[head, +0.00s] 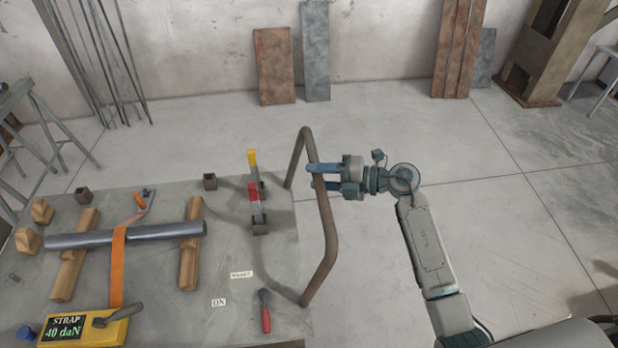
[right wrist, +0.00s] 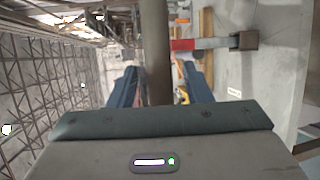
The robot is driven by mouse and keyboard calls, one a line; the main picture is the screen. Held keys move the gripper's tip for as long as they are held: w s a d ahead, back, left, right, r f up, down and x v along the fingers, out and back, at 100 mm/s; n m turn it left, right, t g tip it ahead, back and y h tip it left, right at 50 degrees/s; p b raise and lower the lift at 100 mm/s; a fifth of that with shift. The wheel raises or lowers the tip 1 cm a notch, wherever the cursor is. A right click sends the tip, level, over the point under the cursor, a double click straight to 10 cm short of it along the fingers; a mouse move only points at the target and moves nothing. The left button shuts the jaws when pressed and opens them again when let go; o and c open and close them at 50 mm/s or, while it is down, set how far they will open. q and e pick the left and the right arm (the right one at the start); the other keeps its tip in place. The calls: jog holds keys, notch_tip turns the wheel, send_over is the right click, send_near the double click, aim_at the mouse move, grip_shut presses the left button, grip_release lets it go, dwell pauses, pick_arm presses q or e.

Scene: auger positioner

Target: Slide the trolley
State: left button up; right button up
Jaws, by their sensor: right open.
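The trolley has a flat grey deck (head: 165,295) at the lower left of the head view. A brown bent-tube handle (head: 329,235) rises along its right edge. My right gripper (head: 318,176) is at the upper part of this handle, reaching in from the right. Its jaws are open, with a finger on each side of the tube. In the right wrist view the handle tube (right wrist: 155,50) runs between the two blue fingers (right wrist: 157,88), with gaps beside it. My left gripper is not in view.
On the deck lie a grey pipe (head: 85,239) on wooden blocks (head: 191,258), an orange strap (head: 118,265), a yellow strap gauge box (head: 90,328) and a red-handled tool (head: 265,312). A red and yellow lever (head: 254,190) stands near the handle. Floor right of the trolley is clear.

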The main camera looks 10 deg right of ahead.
jog(key=b+v, duration=0.2)
jog(key=v, duration=0.5)
jog(key=shift+d, duration=0.2)
jog(key=shift+s, duration=0.15)
